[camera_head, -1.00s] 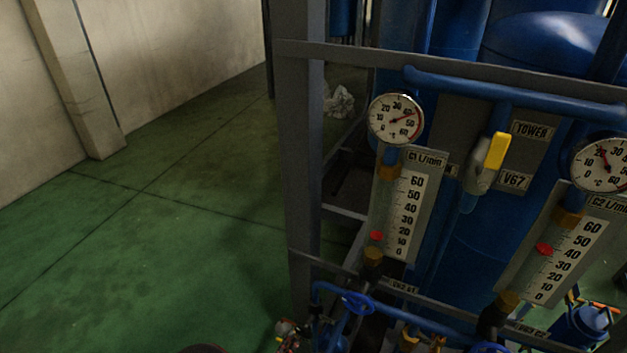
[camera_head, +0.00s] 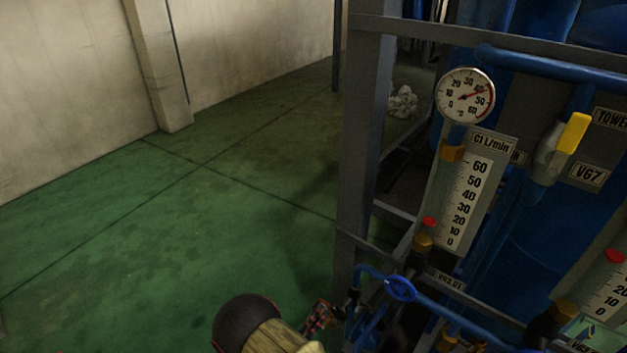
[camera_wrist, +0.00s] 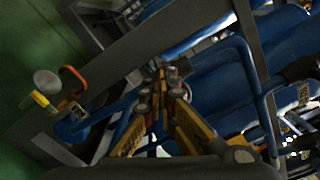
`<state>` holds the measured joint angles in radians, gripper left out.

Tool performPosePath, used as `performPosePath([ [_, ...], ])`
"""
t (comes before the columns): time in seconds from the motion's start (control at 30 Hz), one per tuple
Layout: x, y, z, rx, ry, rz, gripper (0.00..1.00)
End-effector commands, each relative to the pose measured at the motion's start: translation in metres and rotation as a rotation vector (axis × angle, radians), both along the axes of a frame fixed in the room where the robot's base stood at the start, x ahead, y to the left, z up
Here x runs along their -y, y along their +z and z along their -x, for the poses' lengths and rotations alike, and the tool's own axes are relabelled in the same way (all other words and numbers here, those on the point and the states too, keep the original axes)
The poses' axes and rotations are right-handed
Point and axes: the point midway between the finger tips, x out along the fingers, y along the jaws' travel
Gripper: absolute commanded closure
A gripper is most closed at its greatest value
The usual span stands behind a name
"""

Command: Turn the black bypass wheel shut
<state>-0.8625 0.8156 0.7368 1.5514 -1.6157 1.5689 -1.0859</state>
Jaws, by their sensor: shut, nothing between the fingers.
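I cannot make out a black wheel in either view. A blue handwheel (camera_head: 400,288) sits on the blue pipe low on the rig, below the C1 flow meter. My gripper (camera_head: 322,316) is at the bottom of the head view, left of that handwheel and just outside the rig's grey post. In the wrist view my gripper (camera_wrist: 161,78) has its yellow and black fingers closed together and empty, with blue pipes behind the tips. Whether the tips touch anything cannot be told.
The C1 flow meter (camera_head: 468,192), a dial gauge (camera_head: 465,95) and a yellow-handled valve (camera_head: 573,133) are on the rig. The grey post (camera_head: 366,150) stands beside my arm. A grey disc (camera_wrist: 46,81) is at the wrist view's left. Green floor (camera_head: 170,250) lies open left.

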Motion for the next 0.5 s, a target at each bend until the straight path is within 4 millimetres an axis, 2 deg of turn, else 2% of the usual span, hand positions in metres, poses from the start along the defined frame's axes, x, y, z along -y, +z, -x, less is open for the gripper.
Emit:
performPosePath([
  [0.2, 0.01, 0.001, -0.013, 0.001, 0.0, -0.001, 1.0],
  [0.5, 0.012, 0.001, -0.018, 0.002, 0.0, -0.003, 1.0],
])
